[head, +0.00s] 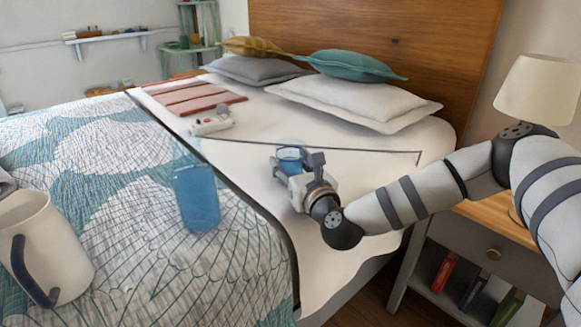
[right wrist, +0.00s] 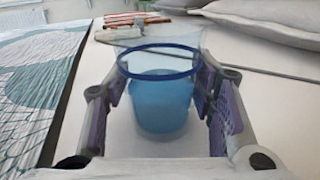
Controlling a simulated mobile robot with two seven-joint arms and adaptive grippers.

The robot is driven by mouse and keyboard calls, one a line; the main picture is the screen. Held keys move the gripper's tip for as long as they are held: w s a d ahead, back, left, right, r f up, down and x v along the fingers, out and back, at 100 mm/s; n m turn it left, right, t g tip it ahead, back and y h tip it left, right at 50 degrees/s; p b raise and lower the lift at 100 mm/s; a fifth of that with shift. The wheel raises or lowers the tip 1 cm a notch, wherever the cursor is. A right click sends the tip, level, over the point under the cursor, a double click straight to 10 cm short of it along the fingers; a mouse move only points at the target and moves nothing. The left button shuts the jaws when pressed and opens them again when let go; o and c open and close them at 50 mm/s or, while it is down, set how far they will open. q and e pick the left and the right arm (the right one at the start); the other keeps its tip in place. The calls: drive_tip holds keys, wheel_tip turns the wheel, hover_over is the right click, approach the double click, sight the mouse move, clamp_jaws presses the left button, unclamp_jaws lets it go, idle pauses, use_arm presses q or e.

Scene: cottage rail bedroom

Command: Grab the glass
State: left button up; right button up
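A blue glass with a clear upper part (right wrist: 165,102) and a dark blue ring stands upright on the white sheet. In the head view this glass (head: 291,157) is partly hidden by my right gripper (head: 290,171). In the right wrist view, the fingers of my right gripper (right wrist: 162,88) are spread with one on each side of the glass. Whether the pads touch it is hard to tell. A second, taller blue glass (head: 196,197) is on the patterned quilt to the left. My left gripper is not in view.
A large white mug (head: 45,245) with a dark handle is at the left. A small white object (head: 211,124) and a reddish slatted panel (head: 194,97) lie beyond the gripper. Pillows (head: 350,100) lie by the headboard. A nightstand (head: 490,225) with a lamp (head: 540,90) is at right.

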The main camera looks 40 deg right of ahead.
sight(296, 155)
drive_tip(key=shift+r, duration=0.1)
drive_tip(key=shift+r, duration=0.6)
wheel_tip(296, 155, up, 2)
drive_tip(key=shift+r+p, duration=0.1)
drive_tip(key=shift+p, duration=0.3)
use_arm(q)
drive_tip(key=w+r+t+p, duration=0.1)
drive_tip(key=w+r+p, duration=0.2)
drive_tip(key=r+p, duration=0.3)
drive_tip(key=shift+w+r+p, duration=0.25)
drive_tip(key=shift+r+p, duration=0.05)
drive_tip(key=shift+p, duration=0.2)
use_arm(e)
drive_tip(key=s+a+r, duration=0.2)
drive_tip(key=s+r, duration=0.2)
drive_tip(key=s, duration=0.2)
drive_tip(key=s+a+r, duration=0.2)
drive_tip(key=s+r, duration=0.3)
drive_tip(key=s, duration=0.2)
drive_tip(key=shift+a+r, duration=0.2)
drive_tip(key=shift+a, duration=0.15)
